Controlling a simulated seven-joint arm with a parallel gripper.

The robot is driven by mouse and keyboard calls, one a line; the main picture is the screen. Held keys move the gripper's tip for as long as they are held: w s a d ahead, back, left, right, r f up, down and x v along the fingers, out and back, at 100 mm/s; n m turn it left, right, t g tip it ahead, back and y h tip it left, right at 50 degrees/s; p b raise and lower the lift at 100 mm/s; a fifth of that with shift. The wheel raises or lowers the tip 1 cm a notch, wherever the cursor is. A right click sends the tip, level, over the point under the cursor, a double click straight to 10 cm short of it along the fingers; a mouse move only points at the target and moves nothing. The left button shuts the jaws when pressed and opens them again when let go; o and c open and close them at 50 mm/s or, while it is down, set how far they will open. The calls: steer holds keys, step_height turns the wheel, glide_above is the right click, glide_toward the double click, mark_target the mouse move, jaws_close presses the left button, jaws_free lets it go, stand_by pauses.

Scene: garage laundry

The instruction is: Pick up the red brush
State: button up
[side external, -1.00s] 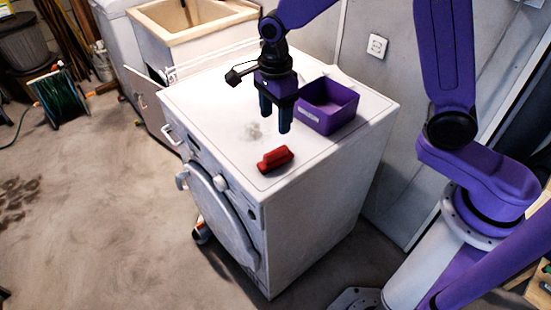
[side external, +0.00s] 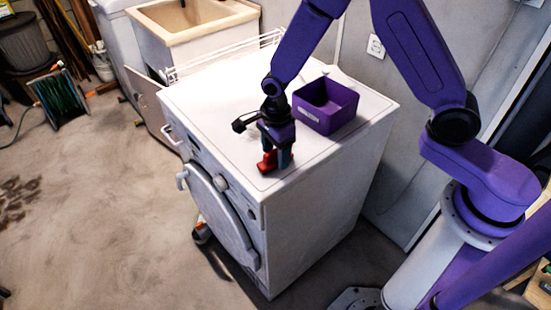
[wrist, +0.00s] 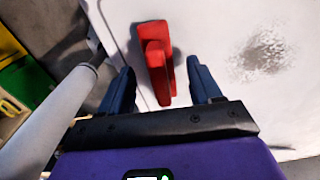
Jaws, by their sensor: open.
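The red brush (side external: 266,162) lies on the white top of the washing machine (side external: 213,109), near its front edge. In the side view my gripper (side external: 276,166) is down at the brush and hides part of it. In the wrist view the red brush (wrist: 156,60) lies ahead of and between the two dark blue fingers of my gripper (wrist: 163,88). Its near end reaches between the fingertips, with gaps on both sides. My gripper is open and holds nothing.
A purple open bin (side external: 327,105) stands on the machine top behind my gripper, towards the right. A grey smudge (wrist: 264,53) marks the top beside the brush. A white wire rack (side external: 225,55) stands along the back edge. The left part of the top is clear.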

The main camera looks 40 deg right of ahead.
mark_target(275, 150)
steer(key=shift+f, duration=0.2)
steer(key=c, duration=1.1)
steer(key=shift+r, duration=0.1)
steer(key=shift+c, duration=0.2)
steer(key=shift+w+r, duration=0.1)
steer(key=shift+r, duration=0.35)
step_height(275, 150, up, 2)
steer(key=shift+r, duration=0.15)
steer(key=s+d+r, duration=0.2)
steer(key=s+r, duration=0.2)
steer(key=s, duration=0.2)
steer(key=s+d+r, duration=0.2)
steer(key=s+r, duration=0.3)
steer(key=s, duration=0.2)
steer(key=shift+s+d+r, duration=0.15)
steer(key=shift+d+r, duration=0.15)
steer(key=shift+d, duration=0.1)
